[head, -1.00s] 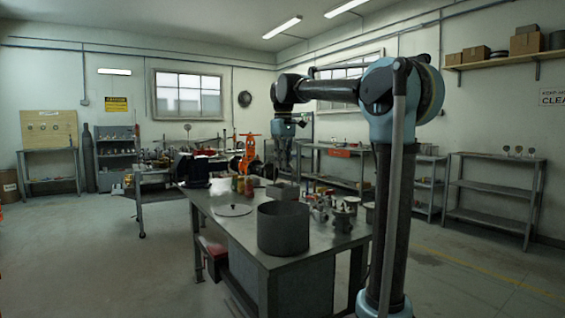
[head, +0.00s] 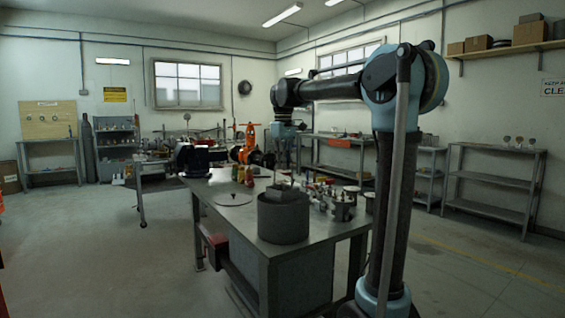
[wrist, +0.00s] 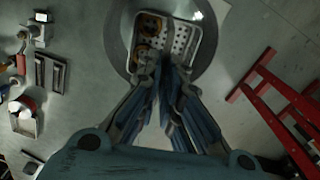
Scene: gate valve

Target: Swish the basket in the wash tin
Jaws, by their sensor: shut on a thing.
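The wash tin (head: 283,224) is a grey, round, open-topped vessel at the near end of the metal workbench. The grey basket (head: 284,193) sits in its mouth, with its upper part showing above the rim; its lower part is hidden by the tin wall. In the wrist view the basket (wrist: 183,42) has a perforated floor and holds orange-brown rings (wrist: 148,27). The dark tin rim (wrist: 119,40) surrounds it. My gripper (wrist: 164,68) is shut on the basket's near side, from above. Its exact grip point is hard to see.
A flat round lid (head: 233,198) lies on the bench left of the tin. Several metal valve parts (head: 342,207) stand close on the right. An orange valve (head: 246,148) stands farther back. A red frame (wrist: 285,112) is right of the bench in the wrist view.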

